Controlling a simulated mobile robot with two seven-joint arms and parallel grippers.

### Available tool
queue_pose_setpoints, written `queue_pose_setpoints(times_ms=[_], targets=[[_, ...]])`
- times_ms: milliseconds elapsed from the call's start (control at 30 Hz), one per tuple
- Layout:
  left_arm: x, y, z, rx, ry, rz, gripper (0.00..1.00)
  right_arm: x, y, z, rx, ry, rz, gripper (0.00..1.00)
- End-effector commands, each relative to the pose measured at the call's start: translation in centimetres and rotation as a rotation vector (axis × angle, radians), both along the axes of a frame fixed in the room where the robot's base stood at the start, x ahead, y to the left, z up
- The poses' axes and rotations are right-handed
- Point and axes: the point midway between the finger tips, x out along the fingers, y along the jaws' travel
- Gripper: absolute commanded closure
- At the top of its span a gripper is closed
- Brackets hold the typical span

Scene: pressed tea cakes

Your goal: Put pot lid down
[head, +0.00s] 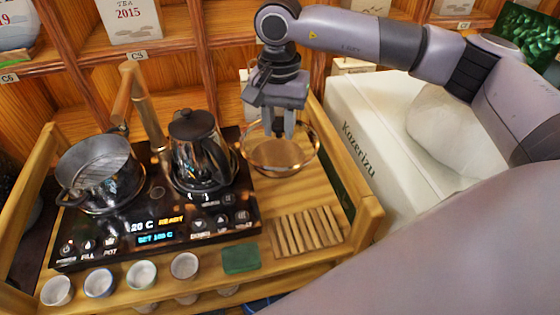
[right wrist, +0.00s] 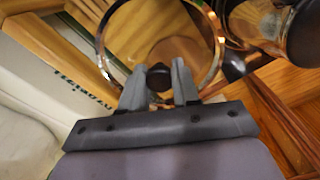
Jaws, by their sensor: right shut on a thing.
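The pot lid (head: 281,172) is a round see-through disc with a shiny metal rim. My right gripper (head: 281,132) points down over it and is shut on its dark knob, which shows in the right wrist view between the two fingertips (right wrist: 159,78). The lid (right wrist: 221,50) is over the wooden tray top, right of the kettle; I cannot tell whether it touches the wood. The steel pot (head: 101,178) stands uncovered on the left of the black heater panel. My left gripper is not in view.
A dark kettle (head: 200,155) stands on the heater panel (head: 160,232), close left of the lid. A slatted wooden rack (head: 307,232), a green block (head: 240,260) and several small cups (head: 185,265) lie in front. A white box (head: 375,130) stands to the right.

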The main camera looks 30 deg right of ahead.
Motion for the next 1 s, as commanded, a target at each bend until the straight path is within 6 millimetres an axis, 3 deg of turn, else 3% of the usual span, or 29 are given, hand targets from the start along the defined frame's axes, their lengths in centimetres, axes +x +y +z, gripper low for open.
queue_pose_setpoints(times_ms=[33,300,600,867,1000], targets=[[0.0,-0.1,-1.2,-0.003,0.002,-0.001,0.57,1.0,-0.2,-0.2,0.002,-0.005,-0.122,1.00],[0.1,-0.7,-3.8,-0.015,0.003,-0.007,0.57,4.6,-1.7,2.0,0.003,-0.004,-0.789,1.00],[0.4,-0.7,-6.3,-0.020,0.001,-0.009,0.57,7.0,-3.1,5.2,0.003,-0.004,-1.482,1.00],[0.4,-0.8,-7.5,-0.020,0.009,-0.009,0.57,7.5,-3.6,7.1,0.000,-0.003,-1.815,1.00],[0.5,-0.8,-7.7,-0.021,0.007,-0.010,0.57,7.6,-3.7,6.2,-0.005,-0.001,-1.861,1.00]])
